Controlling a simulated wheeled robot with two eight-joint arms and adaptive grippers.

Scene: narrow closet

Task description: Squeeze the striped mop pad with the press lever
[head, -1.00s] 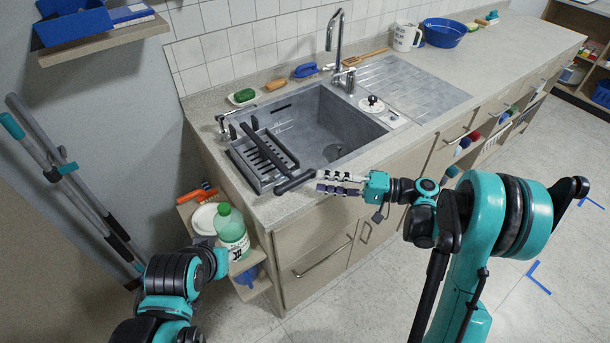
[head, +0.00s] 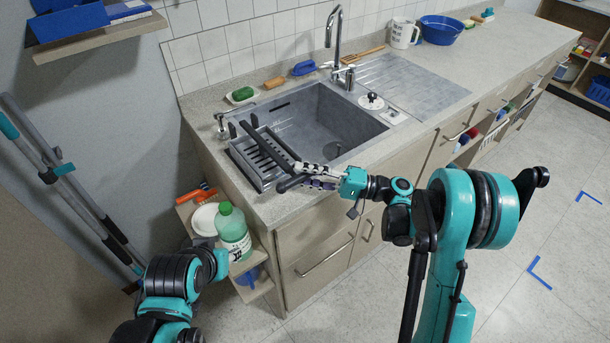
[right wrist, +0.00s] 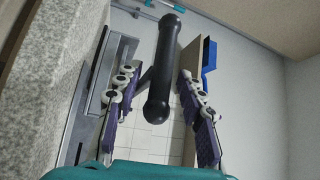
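The press is a grey slatted tray (head: 247,163) set at the left end of the sink. Its dark press lever (head: 268,147) slants over it toward the counter's front edge. My right gripper (head: 303,176) is at the lever's near end, where its fingers partly hide the handle. In the right wrist view the black crossbar handle (right wrist: 158,75) lies between the two spread fingers of the gripper (right wrist: 156,85), with gaps on both sides. I cannot make out the striped mop pad. My left arm shows at lower left, but its gripper is not visible.
The grey sink (head: 335,125) has a tap (head: 334,40) behind it. A green bottle (head: 233,232) stands on a side shelf left of the cabinet. Long-handled poles (head: 75,185) lean on the left wall. Floor at right is clear.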

